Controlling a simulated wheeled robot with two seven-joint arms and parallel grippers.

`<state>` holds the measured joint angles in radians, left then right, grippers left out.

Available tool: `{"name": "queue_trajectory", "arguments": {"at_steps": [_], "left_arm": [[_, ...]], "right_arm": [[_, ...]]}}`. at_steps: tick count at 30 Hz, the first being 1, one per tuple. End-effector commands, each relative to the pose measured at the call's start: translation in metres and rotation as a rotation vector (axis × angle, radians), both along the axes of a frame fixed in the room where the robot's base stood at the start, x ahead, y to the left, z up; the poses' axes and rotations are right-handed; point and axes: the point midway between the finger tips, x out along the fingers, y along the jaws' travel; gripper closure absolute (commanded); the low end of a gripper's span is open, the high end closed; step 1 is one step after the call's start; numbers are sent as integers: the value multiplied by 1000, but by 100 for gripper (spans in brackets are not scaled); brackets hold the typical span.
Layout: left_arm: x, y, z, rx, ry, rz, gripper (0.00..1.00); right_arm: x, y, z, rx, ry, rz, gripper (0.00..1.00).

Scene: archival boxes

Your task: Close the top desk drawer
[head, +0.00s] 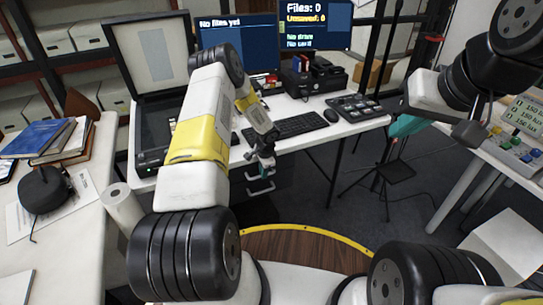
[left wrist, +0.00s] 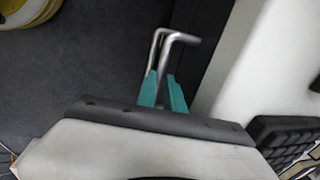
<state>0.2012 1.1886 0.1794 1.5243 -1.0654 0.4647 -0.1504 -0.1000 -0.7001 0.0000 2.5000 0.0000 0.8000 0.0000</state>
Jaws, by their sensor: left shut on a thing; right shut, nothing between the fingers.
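The dark drawer unit (head: 264,205) is under the white desk, mostly in shadow and partly behind my left arm. Silver bar handles (head: 262,189) show on its front, one above another. My left gripper (head: 265,161) is at the upper handle, just below the desk edge. In the left wrist view its teal fingers (left wrist: 164,92) are shut on the bent metal handle (left wrist: 172,40). How far the top drawer stands out cannot be told. My right gripper (head: 403,126), teal, is shut and empty, off to the right, away from the drawers.
The white desk (head: 300,111) holds a keyboard (head: 300,126), a mouse (head: 331,115), a scanner with its lid up (head: 155,125) and monitors. A side table with books (head: 62,140) is at left.

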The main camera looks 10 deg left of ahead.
Motion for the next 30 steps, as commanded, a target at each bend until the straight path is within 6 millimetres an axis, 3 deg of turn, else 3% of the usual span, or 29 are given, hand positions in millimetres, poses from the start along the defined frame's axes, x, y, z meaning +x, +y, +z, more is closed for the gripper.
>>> {"name": "queue_trajectory", "arguments": {"at_steps": [2, 3, 6, 16, 30], "left_arm": [[6, 4, 3, 3, -13, 0, 100], [6, 4, 3, 3, -14, 1, 80], [6, 4, 3, 2, -13, 1, 66], [5, 3, 8, 3, -12, 1, 66], [-6, -5, 75, 3, -14, 0, 66]], "right_arm": [[0, 0, 0, 0, 0, 0, 100], [0, 0, 0, 0, 0, 0, 100], [0, 0, 0, 0, 0, 0, 100], [0, 0, 0, 0, 0, 0, 100], [0, 0, 0, 0, 0, 0, 100]]}}
